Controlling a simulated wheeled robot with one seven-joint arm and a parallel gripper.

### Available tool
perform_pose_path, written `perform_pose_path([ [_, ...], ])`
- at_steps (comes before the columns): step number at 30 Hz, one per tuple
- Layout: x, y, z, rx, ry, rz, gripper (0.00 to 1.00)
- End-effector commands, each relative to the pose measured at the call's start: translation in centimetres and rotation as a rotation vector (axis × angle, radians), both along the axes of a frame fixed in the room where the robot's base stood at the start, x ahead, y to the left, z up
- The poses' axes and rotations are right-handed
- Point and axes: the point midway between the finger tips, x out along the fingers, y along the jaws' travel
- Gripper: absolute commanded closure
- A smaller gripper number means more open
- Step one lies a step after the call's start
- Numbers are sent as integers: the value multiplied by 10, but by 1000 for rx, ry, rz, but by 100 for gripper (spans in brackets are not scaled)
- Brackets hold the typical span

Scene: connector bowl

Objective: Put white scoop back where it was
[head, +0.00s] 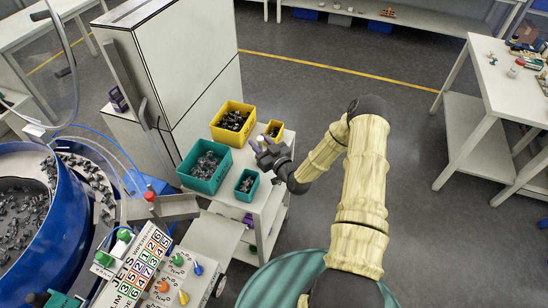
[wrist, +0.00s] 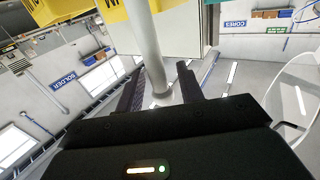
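My gripper (head: 261,152) is at the top of a white cart, beside a small yellow bin and above the back of the teal bins. In the wrist view its two dark fingers (wrist: 160,85) stand apart. A long pale rod (wrist: 146,40) runs from the top edge down to between them. In the head view a small pale piece (head: 261,138) shows at the fingertips, too small to identify. No scoop bowl is clearly visible.
The cart carries a yellow bin (head: 233,112), a smaller yellow bin (head: 274,129), a large teal bin (head: 195,179) and a small teal bin (head: 246,194), holding dark parts. A blue bowl feeder (head: 60,245) stands left. A tall white cabinet (head: 195,60) stands behind.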

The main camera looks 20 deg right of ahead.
Motion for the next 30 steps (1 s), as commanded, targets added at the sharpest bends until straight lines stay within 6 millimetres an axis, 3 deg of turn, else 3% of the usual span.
perform_pose_path([
  [15, -84, -32, -3, -1, 1, -1, 63],
  [30, -93, -34, 0, -1, -1, 0, 63],
])
